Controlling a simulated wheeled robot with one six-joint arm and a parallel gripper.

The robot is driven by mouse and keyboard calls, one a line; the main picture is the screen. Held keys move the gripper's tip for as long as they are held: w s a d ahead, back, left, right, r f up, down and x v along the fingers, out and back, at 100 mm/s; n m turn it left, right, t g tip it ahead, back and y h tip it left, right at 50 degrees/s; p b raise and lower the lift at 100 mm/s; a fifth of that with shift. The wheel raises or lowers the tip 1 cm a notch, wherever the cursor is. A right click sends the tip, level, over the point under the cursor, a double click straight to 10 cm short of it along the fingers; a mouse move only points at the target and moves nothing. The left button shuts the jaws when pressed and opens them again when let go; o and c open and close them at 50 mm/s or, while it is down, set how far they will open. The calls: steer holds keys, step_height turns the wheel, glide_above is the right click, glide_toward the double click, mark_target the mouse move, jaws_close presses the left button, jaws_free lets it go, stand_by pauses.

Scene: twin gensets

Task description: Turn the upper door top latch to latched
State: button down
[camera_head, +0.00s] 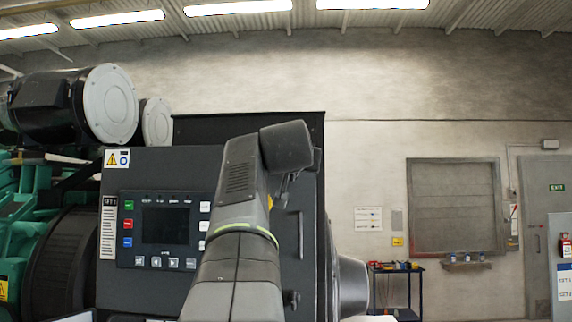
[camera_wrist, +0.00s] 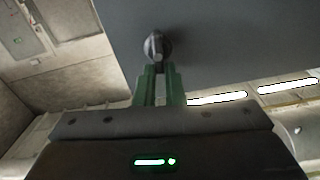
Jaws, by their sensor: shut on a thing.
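The upper door top latch (camera_wrist: 157,46) is a small dark round knob with a lighter raised grip, on the dark grey door (camera_wrist: 215,45) in the wrist view. My gripper (camera_wrist: 161,70) has green fingers that reach up to the latch and are shut on its grip. The fingertips hide part of the grip. In the head view my arm stands in front of the dark genset cabinet and hides the latch and my fingers.
The cabinet front carries a control panel (camera_head: 163,231) with a screen and coloured buttons. A vertical door handle (camera_head: 300,235) and a lower latch (camera_head: 291,299) show right of my arm. A tool cart (camera_head: 396,269) stands by the back wall.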

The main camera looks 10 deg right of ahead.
steer(key=shift+s+d+f+m+b, duration=0.1)
steer(key=shift+d+f+m+b, duration=0.3)
steer(key=shift+m, duration=2.3)
steer(key=shift+d+f+m+b, duration=0.15)
steer(key=shift+f+m+b, duration=0.3)
steer(key=shift+m, duration=2.25)
steer(key=shift+s+d+f+m+b, duration=0.1)
steer(key=shift+d+f+m+b, duration=0.3)
steer(key=shift+m, duration=2.3)
steer(key=shift+a+r, duration=0.1)
steer(key=shift+r, duration=0.05)
steer(key=c, duration=1.5)
jaws_free()
steer(key=shift+w, duration=0.15)
steer(key=b+v, duration=0.3)
steer(key=v, duration=1.1)
steer(key=shift+b, duration=0.4)
